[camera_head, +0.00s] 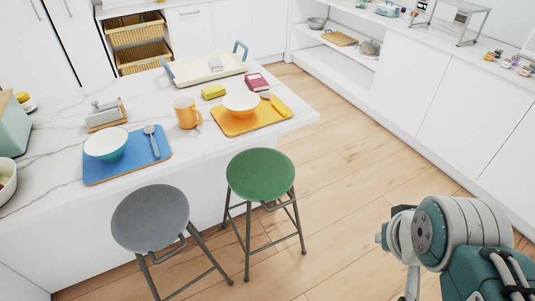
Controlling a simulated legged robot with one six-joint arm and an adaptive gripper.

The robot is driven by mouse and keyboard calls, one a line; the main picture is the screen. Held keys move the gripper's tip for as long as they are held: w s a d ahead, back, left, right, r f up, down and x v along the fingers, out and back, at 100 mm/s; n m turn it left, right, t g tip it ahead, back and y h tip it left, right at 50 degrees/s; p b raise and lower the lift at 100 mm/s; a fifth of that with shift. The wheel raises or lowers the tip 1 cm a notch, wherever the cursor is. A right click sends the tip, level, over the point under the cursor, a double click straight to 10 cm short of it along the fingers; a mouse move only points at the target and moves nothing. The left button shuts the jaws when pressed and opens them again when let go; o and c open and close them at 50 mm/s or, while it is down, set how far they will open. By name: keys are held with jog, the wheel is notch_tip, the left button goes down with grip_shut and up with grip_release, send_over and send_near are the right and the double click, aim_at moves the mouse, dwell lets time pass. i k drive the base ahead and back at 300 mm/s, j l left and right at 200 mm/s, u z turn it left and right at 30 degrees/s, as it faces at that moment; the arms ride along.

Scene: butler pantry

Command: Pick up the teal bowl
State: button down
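The teal bowl (106,144) is white inside and teal outside. It sits upright on a blue placemat (130,173) at the left of the marble island counter, beside a blue spoon (152,141). My arm shows at the lower right, over the floor, far from the bowl and away from the counter. My gripper is not visible in this view, so its state is hidden.
A gray stool (150,217) and a green stool (260,174) stand before the counter (60,145). An orange mug (186,112), an orange placemat (232,126) with a bowl (241,104), and a tray (206,68) are on it. The floor (340,220) right of the stools is clear.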

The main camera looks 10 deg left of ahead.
aim_at(108, 144)
jog(key=u, duration=1.8)
